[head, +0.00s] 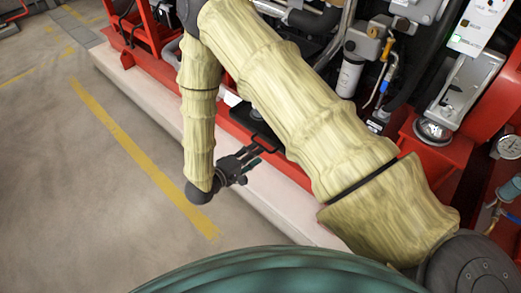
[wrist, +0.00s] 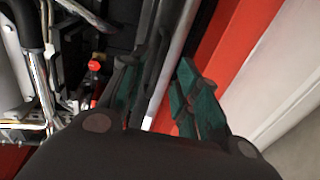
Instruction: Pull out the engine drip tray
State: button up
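The engine drip tray (head: 252,116) is a dark, flat piece at the red base frame of the engine, partly hidden by my arm in the head view. My gripper (head: 252,157) is in front of it, above the pale plinth, with its fingers pointing toward the engine. In the wrist view my gripper (wrist: 170,88) is open, with green pads on its fingers. A grey bar (wrist: 178,58) runs between the fingers there. It may be the tray's handle or front edge. I cannot tell whether either finger touches it.
The red base frame (head: 290,178) runs along the pale plinth (head: 275,200). Engine pipes, a white filter (head: 350,77) and a gauge (head: 508,146) stand behind and right of my arm. The concrete floor (head: 110,190) at the left, with a yellow line (head: 140,155), is clear.

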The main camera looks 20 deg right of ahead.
jog(key=v, duration=0.6)
dwell(0.5)
jog(key=s+d+f+m+y, duration=0.1)
jog(key=s+d+f+y, duration=0.15)
jog(key=f+y, duration=0.35)
jog(key=s+d+f+m+y, duration=0.1)
jog(key=s+d+f+y, duration=0.2)
jog(key=f, duration=0.5)
jog(key=s+f+m+g+y, duration=0.3)
jog(key=s+g+y, duration=0.3)
jog(key=s, duration=1.7)
notch_tip(320, 180, up, 24)
jog(key=p, duration=2.4)
jog(key=shift+w+h, duration=0.3)
jog(key=shift+w, duration=0.05)
